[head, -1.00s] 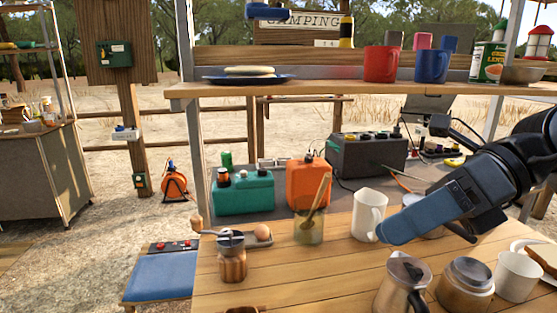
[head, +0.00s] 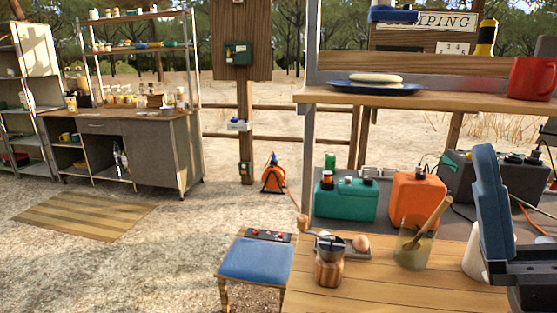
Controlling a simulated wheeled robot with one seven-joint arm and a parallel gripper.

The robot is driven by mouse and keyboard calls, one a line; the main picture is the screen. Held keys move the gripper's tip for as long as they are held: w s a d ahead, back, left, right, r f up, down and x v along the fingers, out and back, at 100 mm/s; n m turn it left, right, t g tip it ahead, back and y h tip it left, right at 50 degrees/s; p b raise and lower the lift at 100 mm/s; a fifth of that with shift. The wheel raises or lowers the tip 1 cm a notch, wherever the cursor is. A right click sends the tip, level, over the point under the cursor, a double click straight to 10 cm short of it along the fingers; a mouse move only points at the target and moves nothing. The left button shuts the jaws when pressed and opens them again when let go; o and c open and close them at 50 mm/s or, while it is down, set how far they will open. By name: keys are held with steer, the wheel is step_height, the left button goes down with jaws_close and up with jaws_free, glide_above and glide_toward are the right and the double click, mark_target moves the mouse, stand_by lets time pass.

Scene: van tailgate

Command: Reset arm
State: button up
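My gripper (head: 491,200) is at the right edge of the head view, in front of the wooden table. One blue finger shows, pointing up, with a dark body (head: 530,270) below it that runs out of the frame. The other finger is not clearly visible, so whether it is open or shut cannot be told. No held object shows. A white mug (head: 474,252) is partly hidden behind the blue finger.
A glass jar with a wooden spoon (head: 412,252), a grinder (head: 329,262), an orange canister (head: 417,199) and a teal canister (head: 345,199) stand left of my gripper. A shelf (head: 440,101) spans above. Open ground lies left, past a blue stool (head: 256,262).

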steer(key=s+f+m+h, duration=0.3)
steer(key=f+m+h, duration=0.7)
steer(key=m+h, duration=0.3)
steer(key=s+f+m+h, duration=0.3)
steer(key=f+m+h, duration=0.6)
steer(key=m+h, duration=0.4)
steer(key=s+d+f+n+g+y+p, duration=0.1)
steer(key=s+d+f+g+y, duration=0.1)
steer(key=s+f+g, duration=0.5)
steer(key=s+f+y, duration=0.1)
steer(key=s+f, duration=0.5)
steer(key=s, duration=0.1)
steer(key=shift+s+d+n+g+y, duration=0.2)
steer(key=shift+d+n+g+y, duration=0.1)
steer(key=shift+n, duration=0.1)
